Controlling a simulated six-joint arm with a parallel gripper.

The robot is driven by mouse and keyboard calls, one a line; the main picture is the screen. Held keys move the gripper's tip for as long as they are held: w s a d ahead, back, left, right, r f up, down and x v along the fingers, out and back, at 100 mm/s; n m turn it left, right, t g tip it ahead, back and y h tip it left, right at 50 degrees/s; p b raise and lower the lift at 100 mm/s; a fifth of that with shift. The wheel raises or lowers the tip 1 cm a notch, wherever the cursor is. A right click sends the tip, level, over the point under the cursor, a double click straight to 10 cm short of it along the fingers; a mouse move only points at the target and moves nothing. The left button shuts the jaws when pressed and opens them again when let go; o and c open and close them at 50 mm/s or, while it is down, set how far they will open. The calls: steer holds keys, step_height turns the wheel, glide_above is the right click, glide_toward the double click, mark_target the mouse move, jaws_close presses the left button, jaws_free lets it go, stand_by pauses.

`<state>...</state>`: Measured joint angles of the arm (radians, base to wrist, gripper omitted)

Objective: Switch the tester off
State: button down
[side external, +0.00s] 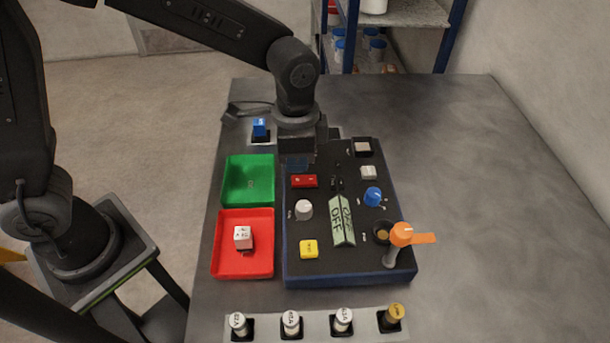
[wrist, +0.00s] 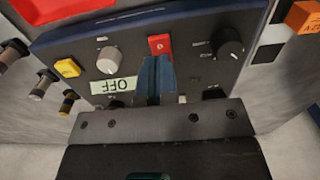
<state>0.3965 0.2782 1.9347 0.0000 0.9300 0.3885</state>
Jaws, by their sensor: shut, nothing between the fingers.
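The tester is a dark panel with a blue edge (side external: 350,278), lying on the table and also showing in the wrist view (wrist: 205,22). It carries a red rocker switch (side external: 304,181), seen in the wrist view (wrist: 159,43) just beyond my fingertips. A white knob (side external: 304,209) and a yellow button (side external: 309,249) sit nearer the front. A pale label (side external: 342,220) reads OFF on one part. My gripper (side external: 298,164) is shut and empty, pointing down over the panel's back left; its blue fingers (wrist: 154,64) partly cover the panel. I cannot tell whether they touch the switch.
A green tray (side external: 230,160) and a red tray (side external: 222,272) holding a white block (side external: 243,237) stand left of the panel. A blue knob (side external: 373,197) and an orange-topped lever (side external: 401,235) rise on its right. Several capped cylinders line the front. The table's right is clear.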

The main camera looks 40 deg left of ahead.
mark_target(297, 180)
steer(key=shift+r, duration=1.95)
steer(key=shift+a+r, duration=0.2)
steer(key=s+a+r+n+t, duration=0.2)
steer(key=s+a+r+n, duration=0.1)
steer(key=s+a, duration=0.3)
steer(key=s+a+r+n+t, duration=0.3)
steer(key=s+a+r+n, duration=0.1)
steer(key=s+a+n, duration=0.2)
steer(key=shift+s+a+t, duration=0.3)
steer(key=shift+s+a, duration=0.5)
steer(key=shift+a, duration=0.35)
